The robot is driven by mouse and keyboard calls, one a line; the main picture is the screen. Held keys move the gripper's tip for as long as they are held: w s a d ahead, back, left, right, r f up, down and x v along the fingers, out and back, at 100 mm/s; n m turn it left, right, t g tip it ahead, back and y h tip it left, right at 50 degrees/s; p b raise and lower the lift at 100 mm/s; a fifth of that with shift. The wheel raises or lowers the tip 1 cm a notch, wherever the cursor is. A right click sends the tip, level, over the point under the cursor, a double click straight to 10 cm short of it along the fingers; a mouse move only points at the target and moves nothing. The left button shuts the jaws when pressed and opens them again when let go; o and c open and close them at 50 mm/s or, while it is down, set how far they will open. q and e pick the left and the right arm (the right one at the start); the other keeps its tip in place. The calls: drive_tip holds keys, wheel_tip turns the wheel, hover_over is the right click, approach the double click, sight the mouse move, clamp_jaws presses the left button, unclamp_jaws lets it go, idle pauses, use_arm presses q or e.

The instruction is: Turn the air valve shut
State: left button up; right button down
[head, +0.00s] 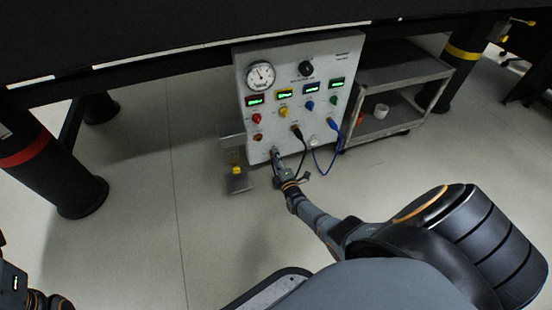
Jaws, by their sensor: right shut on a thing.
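A pale instrument panel (292,100) stands upright under the dark bench, with a round gauge (260,77) at its upper left. My right gripper (276,157) is at the panel's lower left corner. It is shut on a small part there, which its fingers mostly hide. From its place, this part may be the air valve's handle, but I cannot tell its shape or angle. Of my left arm, only a piece shows at the lower left edge; its fingertips are out of view.
A black knob (306,68), small displays and coloured knobs fill the panel. A black cable (303,147) and a blue cable (323,171) hang close right of my gripper. A metal bracket with a yellow part (237,170) stands left. A grey cart (398,77) stands right.

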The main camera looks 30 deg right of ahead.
idle(0.5)
drive_tip(key=c, duration=1)
unclamp_jaws()
drive_tip(key=shift+o, duration=0.2)
drive_tip(key=v, duration=1.2)
